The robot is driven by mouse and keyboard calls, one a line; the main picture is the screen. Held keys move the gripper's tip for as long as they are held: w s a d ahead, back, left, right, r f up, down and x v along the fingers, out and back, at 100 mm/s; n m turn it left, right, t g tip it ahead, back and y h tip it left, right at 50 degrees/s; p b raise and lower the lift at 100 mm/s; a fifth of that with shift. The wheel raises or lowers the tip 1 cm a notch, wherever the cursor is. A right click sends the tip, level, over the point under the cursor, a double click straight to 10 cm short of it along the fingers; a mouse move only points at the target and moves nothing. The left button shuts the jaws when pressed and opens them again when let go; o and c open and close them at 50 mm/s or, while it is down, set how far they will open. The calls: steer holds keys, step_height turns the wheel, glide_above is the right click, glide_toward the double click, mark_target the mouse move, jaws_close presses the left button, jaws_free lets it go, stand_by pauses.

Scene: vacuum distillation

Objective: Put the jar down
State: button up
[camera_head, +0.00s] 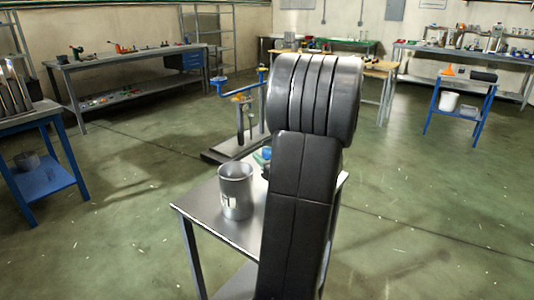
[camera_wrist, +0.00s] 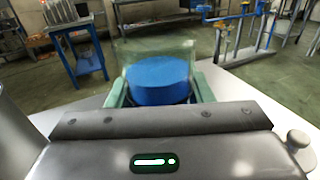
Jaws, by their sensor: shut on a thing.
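The jar (camera_wrist: 158,78) shows in the wrist view, with a blue round body or lid and a clear, glassy upper part. It sits between the two pale green fingers of my gripper (camera_wrist: 160,92), which is shut on it. In the head view my arm hides most of the gripper and jar; only a small blue and green bit (camera_head: 266,154) shows at the arm's left edge. It is above or at the far part of the small metal table (camera_head: 205,212). I cannot tell whether the jar's base touches the tabletop.
A grey metal beaker (camera_head: 236,190) stands on the small table left of my arm; its side shows at the wrist view's left edge (camera_wrist: 14,140). A stand with blue clamps (camera_head: 240,120) is behind the table. Blue-legged tables stand left (camera_head: 40,118) and right (camera_head: 462,80).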

steer(key=shift+f+b, duration=0.5)
steer(key=shift+f, duration=1.5)
steer(key=shift+f, duration=0.2)
steer(key=o, duration=1.2)
steer(key=shift+o, duration=0.2)
steer(key=shift+r, duration=0.2)
steer(key=v, duration=1.2)
steer(key=shift+s+p, duration=0.1)
steer(key=shift+p, duration=0.25)
